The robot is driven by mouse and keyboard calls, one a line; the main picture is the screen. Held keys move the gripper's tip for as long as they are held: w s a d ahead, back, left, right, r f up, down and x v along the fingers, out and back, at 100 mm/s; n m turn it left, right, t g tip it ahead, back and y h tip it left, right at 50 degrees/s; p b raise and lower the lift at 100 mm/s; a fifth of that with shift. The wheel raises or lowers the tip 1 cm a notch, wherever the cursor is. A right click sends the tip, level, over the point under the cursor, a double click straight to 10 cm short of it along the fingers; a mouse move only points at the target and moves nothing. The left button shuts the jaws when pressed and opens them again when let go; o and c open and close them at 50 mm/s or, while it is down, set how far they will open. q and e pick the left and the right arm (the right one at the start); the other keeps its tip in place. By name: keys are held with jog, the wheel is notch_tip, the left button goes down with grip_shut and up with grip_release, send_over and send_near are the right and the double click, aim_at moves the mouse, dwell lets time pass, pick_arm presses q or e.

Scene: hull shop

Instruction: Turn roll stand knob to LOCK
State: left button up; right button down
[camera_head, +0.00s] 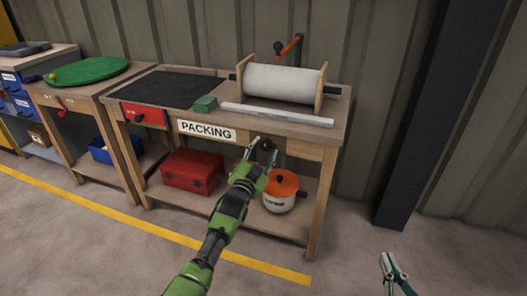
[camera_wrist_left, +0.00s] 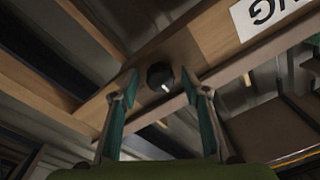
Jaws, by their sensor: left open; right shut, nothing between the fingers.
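The roll stand (camera_head: 322,97) stands on the packing bench and holds a white roll (camera_head: 283,83) between wooden end plates. A black round knob (camera_head: 267,144) sits on the bench's front rail, right of the PACKING label. In the left wrist view the knob (camera_wrist_left: 160,76) shows a short white mark at its lower part; no LOCK lettering is readable. My left gripper (camera_head: 263,151) is open, its fingers pointing at the knob. In the wrist view its fingertips (camera_wrist_left: 160,84) lie either side of the knob; contact cannot be told. My right gripper (camera_head: 389,263) is shut and empty, low at the right.
The packing bench (camera_head: 335,115) carries a dark mat (camera_head: 178,88), a green block (camera_head: 205,103) and a metal bar (camera_head: 275,115). A red toolbox (camera_head: 192,171) and an orange-lidded pot (camera_head: 281,192) stand on its lower shelf. A dark column (camera_head: 425,120) rises at right.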

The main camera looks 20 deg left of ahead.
pick_arm(q)
jog(key=s+f, duration=0.1)
jog(key=s, duration=1.1)
jog(key=shift+a, duration=0.2)
